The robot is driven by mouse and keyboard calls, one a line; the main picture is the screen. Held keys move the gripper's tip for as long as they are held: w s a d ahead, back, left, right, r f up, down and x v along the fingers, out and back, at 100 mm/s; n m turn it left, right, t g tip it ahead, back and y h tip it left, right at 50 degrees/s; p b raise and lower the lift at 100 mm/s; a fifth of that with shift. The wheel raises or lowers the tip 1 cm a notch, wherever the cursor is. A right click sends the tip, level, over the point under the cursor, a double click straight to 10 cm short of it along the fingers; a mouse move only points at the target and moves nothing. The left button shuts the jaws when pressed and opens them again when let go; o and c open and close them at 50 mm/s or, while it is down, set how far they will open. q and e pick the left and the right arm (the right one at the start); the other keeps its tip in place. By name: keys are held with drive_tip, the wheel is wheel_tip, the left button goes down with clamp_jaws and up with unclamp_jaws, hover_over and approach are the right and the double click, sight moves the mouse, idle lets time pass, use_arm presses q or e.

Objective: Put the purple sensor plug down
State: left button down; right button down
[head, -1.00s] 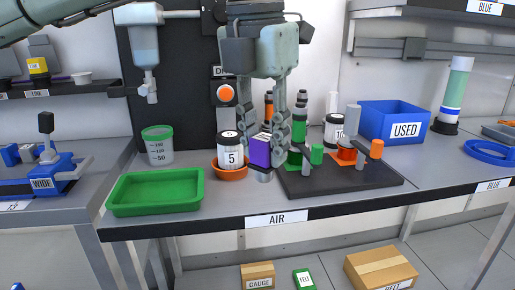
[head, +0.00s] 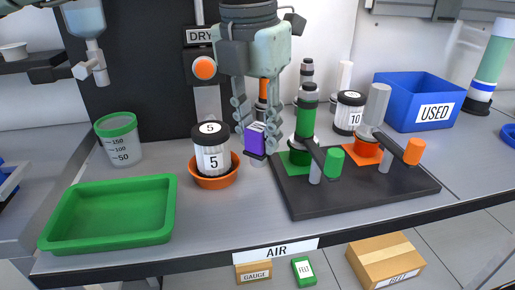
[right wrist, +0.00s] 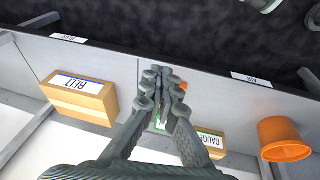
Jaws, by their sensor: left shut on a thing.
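My left gripper (head: 258,136) points down in the head view and is shut on the purple sensor plug (head: 251,140). The plug is a small purple block with a pale labelled side and a dark base. It sits between the fingertips, right of the jar marked 5 and by the left edge of the black plate. A small grey cylindrical piece (head: 258,159) shows just under it; I cannot tell whether the plug touches it. My right gripper (right wrist: 164,78) shows only in the right wrist view, fingertips close together with nothing seen between them, above the bench's front edge.
The jar marked 5 (head: 212,160) stands in an orange bowl (head: 214,182). The black plate (head: 360,193) carries green and orange fittings with handles. A green tray (head: 60,238) and a beaker (head: 121,143) are left. A blue USED bin (head: 394,102) stands behind right. Bare bench lies in front of the bowl.

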sight(258, 153)
use_arm(q)
drive_tip(key=shift+f, duration=1.95)
drive_tip(key=shift+f, duration=0.1)
